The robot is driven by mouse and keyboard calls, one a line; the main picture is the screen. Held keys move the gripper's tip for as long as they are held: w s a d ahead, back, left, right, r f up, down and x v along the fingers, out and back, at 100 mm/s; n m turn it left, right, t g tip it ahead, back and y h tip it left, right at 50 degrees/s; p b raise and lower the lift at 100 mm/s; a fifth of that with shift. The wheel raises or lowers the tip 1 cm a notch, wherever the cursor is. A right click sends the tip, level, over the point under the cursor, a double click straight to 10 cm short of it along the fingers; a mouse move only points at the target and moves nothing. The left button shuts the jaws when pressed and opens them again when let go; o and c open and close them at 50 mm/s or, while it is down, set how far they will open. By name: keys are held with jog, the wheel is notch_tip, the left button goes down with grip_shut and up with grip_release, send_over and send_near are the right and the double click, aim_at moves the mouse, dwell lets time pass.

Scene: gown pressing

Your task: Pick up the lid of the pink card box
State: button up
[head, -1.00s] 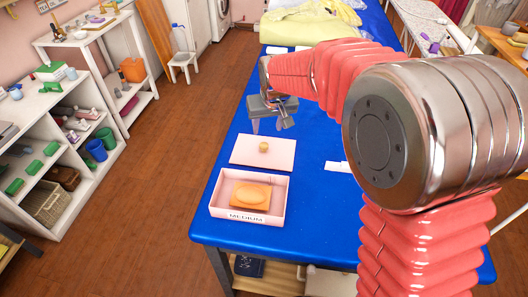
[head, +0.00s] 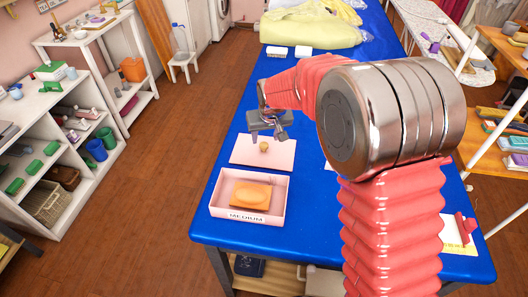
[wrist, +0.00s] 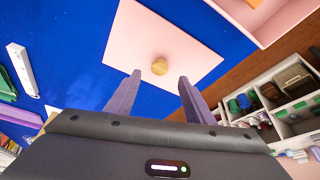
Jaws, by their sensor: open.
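The pink lid (head: 248,153) lies flat on the blue table, with a small round tan knob (head: 264,147) at its middle. It also shows in the wrist view (wrist: 140,40), its knob (wrist: 160,66) ahead of my fingertips. The open pink card box (head: 219,206), labelled MEDIUM, stands just in front of the lid with an orange item (head: 251,195) inside. My gripper (head: 266,138) is open and empty above the lid. In the wrist view its two fingers (wrist: 160,85) are apart, either side of the knob's line; the exact gap to the knob cannot be told.
The blue-covered table (head: 310,215) has bare room right of the box. Folded yellow cloth (head: 312,28) and small white blocks (head: 277,51) lie at its far end. White shelves (head: 75,160) stand left, across the floor.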

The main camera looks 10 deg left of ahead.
aim_at(264, 144)
jog(key=shift+w+f, duration=0.15)
jog(key=shift+f, duration=0.25)
jog(key=shift+f, duration=0.1)
jog(key=shift+x, duration=2.55)
jog(key=shift+w, duration=0.1)
jog(key=shift+c, duration=0.5)
grip_shut()
